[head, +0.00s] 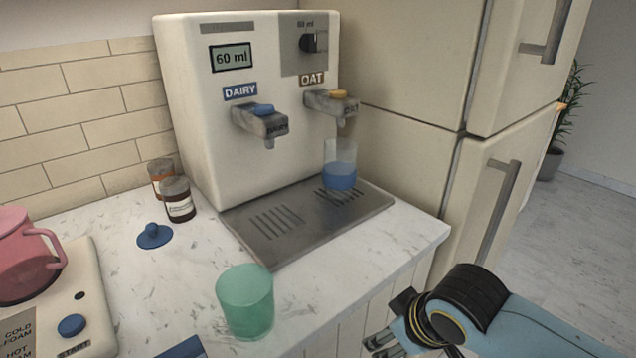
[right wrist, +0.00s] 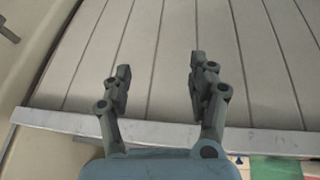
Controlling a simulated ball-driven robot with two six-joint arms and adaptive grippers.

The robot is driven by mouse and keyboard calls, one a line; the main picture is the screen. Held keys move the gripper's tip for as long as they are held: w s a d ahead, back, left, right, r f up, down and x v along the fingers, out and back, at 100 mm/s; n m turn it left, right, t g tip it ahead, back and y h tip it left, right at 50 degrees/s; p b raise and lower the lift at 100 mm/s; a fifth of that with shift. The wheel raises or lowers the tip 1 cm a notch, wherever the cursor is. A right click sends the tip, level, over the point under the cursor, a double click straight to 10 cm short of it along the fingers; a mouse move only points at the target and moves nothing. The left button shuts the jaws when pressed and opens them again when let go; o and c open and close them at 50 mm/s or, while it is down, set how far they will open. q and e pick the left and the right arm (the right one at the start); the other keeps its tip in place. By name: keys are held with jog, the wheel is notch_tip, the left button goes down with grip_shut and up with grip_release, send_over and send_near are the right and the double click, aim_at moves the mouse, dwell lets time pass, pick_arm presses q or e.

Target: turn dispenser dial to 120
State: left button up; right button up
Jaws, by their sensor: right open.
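The white dispenser (head: 195,100) stands at the back of the counter. Its black dial (head: 314,42) is on a grey panel at upper right, under a "60 ml" label. The display (head: 231,58) reads 60 ml. A blue lever (head: 263,110) sits over the DAIRY spout and a yellow lever (head: 340,93) over the OAT spout. My right gripper (head: 392,325) is low at the right, in front of the counter and well away from the dial. In the right wrist view it (right wrist: 157,80) is open and empty, facing pale panelling. My left gripper is not in view.
A clear cup with blue contents (head: 341,165) stands on the drip tray (head: 262,250) under the OAT spout. A green cup (head: 245,302) stands near the front. Two jars (head: 178,199), a blue lid (head: 154,236) and a pink pitcher (head: 22,258) are left. A fridge (head: 405,70) stands right.

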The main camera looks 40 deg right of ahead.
notch_tip(320, 180, up, 9)
jog(key=w+t+p, duration=0.1)
jog(key=w+p, duration=0.1)
jog(key=w, duration=0.1)
jog(key=t+y+p, duration=0.2)
jog(key=t+y, duration=0.1)
jog(key=t, duration=0.9)
send_near(315, 44)
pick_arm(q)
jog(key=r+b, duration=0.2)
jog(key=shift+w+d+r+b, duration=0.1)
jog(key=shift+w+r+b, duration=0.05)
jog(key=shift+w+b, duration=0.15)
pick_arm(e)
jog(key=w, duration=1)
jog(key=shift+a+r, duration=0.1)
jog(key=shift+a, duration=0.3)
jog(key=shift+s, duration=0.1)
jog(key=shift+c, duration=0.2)
jog(key=c, duration=1.1)
